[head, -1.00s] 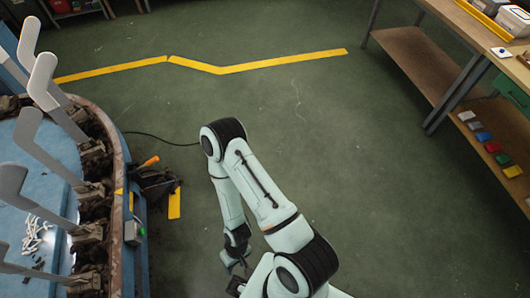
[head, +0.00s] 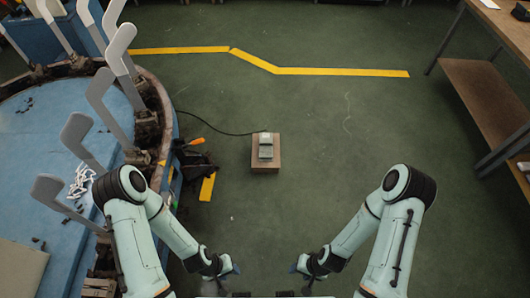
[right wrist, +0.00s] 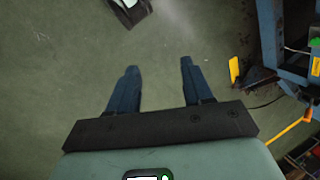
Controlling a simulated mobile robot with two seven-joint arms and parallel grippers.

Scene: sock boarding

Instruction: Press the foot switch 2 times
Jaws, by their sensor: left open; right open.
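The foot switch (head: 265,150), a small grey pedal, sits on a brown block (head: 259,168) on the floor in the middle of the head view. A black cable runs from it to the left. My left gripper (head: 232,271) and my right gripper (head: 297,268) are low in the head view, nearer to me than the switch and apart from it. Both are open and I see nothing held. In the right wrist view my right gripper (right wrist: 159,66) has its two blue fingers spread over bare floor. I cannot make out the foot switch there.
A round blue machine (head: 40,125) with several upright grey sock boards (head: 105,105) stands at the left. A dark bracket with an orange handle (head: 196,141) juts from its side. A wooden bench (head: 490,100) stands at the right. The green floor around the switch is mostly clear.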

